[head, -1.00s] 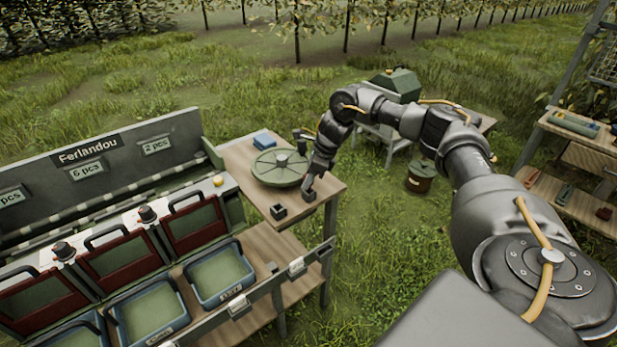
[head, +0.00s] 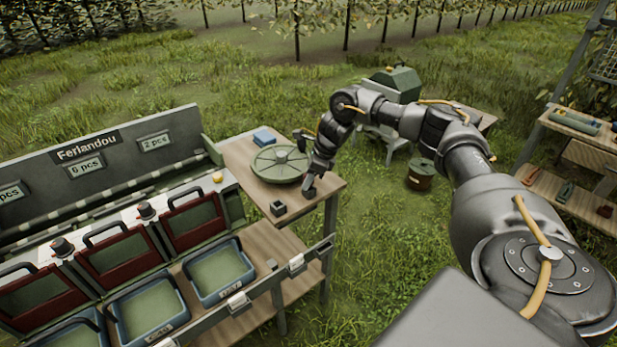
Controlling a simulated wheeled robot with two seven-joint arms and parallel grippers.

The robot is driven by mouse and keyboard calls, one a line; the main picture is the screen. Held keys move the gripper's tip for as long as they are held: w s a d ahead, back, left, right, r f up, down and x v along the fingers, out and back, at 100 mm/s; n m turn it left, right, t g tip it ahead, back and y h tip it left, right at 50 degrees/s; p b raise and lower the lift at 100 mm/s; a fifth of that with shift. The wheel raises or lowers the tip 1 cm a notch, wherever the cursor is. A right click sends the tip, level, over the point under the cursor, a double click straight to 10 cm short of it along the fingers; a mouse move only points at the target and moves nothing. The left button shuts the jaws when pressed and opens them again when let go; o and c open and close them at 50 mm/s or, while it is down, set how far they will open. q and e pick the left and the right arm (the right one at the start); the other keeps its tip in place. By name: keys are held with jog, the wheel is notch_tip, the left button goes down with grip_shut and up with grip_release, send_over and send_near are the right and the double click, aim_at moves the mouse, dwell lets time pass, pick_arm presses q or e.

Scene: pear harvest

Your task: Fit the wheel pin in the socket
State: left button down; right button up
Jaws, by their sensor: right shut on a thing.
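My right gripper (head: 310,186) reaches down at the right edge of the small wooden table. It is shut on a small dark piece, probably the wheel pin, which is mostly hidden by the fingers at the table top. A small dark square block with a hollow top (head: 278,208), which looks like the socket, stands on the table to the left of the gripper and nearer to me, apart from it. A round green wheel (head: 270,168) with a pale hub lies flat behind the block, just left of the gripper. My left gripper is not in view.
The wooden table (head: 241,160) also bears a blue box (head: 264,136) at its back. A sorting station with blue crates (head: 226,291) stands at the left.

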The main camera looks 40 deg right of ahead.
jog(key=o, duration=1.1)
jog(key=shift+o, duration=0.4)
jog(key=o, duration=0.4)
jog(key=shift+s+r, duration=0.1)
jog(key=shift+r, duration=0.1)
jog(key=shift+r, duration=0.1)
